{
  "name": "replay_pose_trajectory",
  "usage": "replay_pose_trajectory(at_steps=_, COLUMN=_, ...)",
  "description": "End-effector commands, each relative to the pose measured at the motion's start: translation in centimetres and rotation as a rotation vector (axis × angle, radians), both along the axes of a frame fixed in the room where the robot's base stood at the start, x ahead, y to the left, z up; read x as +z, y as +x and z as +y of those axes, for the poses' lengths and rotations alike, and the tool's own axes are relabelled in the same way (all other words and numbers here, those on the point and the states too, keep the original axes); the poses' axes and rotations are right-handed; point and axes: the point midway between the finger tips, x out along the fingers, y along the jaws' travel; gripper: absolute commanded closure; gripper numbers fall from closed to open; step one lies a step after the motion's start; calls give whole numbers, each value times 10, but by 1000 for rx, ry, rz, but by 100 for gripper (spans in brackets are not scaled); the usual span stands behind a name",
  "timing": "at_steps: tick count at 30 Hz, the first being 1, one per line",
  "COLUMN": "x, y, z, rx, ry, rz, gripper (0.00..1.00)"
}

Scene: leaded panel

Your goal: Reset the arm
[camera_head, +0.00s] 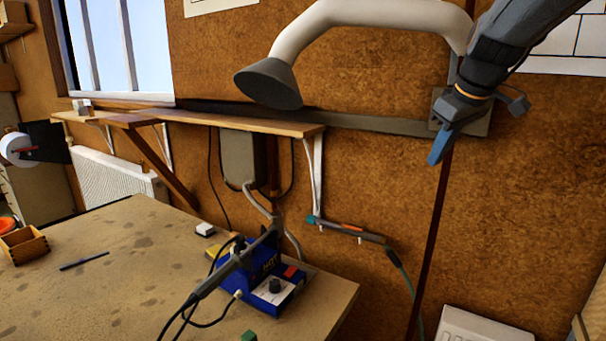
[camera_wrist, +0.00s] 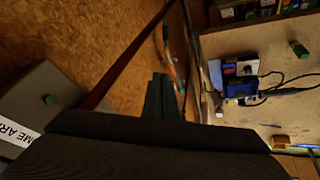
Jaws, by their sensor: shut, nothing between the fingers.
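My gripper (camera_head: 441,143) is at the upper right of the head view, at the end of my dark grey arm, with its blue-grey fingers pointing down. The fingers are shut with nothing between them. It hangs in front of the brown wall, to the right of the extraction hood, and touches no object that I can see. In the wrist view my gripper (camera_wrist: 160,88) shows as dark shut fingers in the middle, above the dark wrist body.
A grey fume hood (camera_head: 268,83) on a white pipe is left of my gripper. A wooden shelf (camera_head: 235,121) runs along the wall. Below, the workbench (camera_head: 95,290) carries a blue soldering station (camera_head: 270,288). A white box (camera_head: 480,328) stands low at right.

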Motion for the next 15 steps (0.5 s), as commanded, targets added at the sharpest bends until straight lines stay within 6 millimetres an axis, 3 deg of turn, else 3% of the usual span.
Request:
replay_pose_trajectory(at_steps=1, x=-38, y=-9, z=14, rx=-34, ry=19, rz=41, gripper=100)
replay_pose_trajectory(at_steps=6, x=-142, y=-50, z=51, rx=-185, ry=67, rz=157, gripper=100)
replay_pose_trajectory(at_steps=12, x=-248, y=-120, z=89, rx=-350, ry=92, rz=275, gripper=100)
replay_pose_trajectory(at_steps=15, x=-286, y=-154, z=102, rx=-415, ry=95, rz=317, gripper=100)
